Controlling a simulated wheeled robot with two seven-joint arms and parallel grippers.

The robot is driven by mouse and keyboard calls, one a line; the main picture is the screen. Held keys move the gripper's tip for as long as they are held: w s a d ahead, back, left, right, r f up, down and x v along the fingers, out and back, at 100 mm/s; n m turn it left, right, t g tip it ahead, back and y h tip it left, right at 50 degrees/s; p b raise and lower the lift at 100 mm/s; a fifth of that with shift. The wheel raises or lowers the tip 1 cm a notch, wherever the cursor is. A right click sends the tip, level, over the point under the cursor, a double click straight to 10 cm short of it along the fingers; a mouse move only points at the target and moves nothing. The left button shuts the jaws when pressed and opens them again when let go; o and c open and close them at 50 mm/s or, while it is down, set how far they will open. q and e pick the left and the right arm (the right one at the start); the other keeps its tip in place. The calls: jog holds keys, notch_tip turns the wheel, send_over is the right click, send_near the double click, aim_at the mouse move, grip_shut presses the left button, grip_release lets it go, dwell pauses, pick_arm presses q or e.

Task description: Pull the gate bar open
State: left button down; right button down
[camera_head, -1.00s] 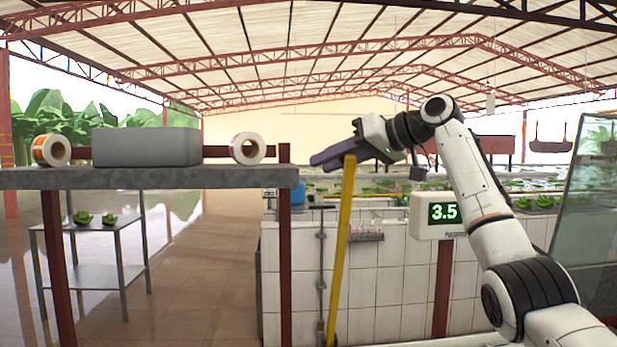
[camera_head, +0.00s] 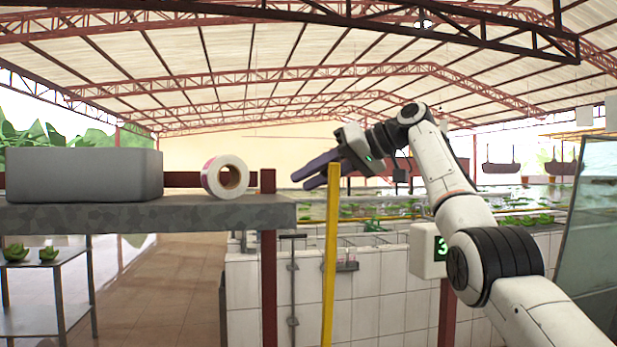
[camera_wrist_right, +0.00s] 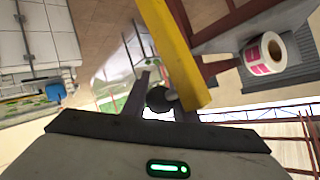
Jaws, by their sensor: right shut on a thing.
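The yellow gate bar (camera_head: 332,250) stands nearly upright in the middle of the head view, its top beside my right gripper's fingers. My right gripper (camera_head: 318,172) reaches in from the right and is shut on the bar near its upper end. In the right wrist view the bar (camera_wrist_right: 178,50) comes down from the top to my right gripper (camera_wrist_right: 160,105) and covers part of one finger. A dark round knob (camera_wrist_right: 160,98) shows between the fingers; the exact contact is partly hidden. The bar's lower end is outside the head view. My left gripper is not in view.
A grey shelf (camera_head: 230,213) on red posts stands at left with a grey box (camera_head: 85,174) and a label roll (camera_head: 226,177). Behind the bar is a white tiled tank (camera_head: 385,300). A display box (camera_head: 428,252) and a glass panel (camera_head: 590,220) are at right.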

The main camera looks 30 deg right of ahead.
jog(key=shift+w+d+f, duration=0.15)
jog(key=shift+f, duration=0.7)
jog(key=c, duration=1.7)
grip_release()
jog(key=shift+o, duration=1.3)
jog(key=shift+w+d+f, duration=0.1)
jog(key=shift+w+f, duration=0.05)
jog(key=shift+w, duration=0.1)
jog(key=shift+r, duration=0.2)
jog(key=v, duration=1)
jog(key=shift+s+r, duration=0.25)
jog(key=shift+d, duration=0.15)
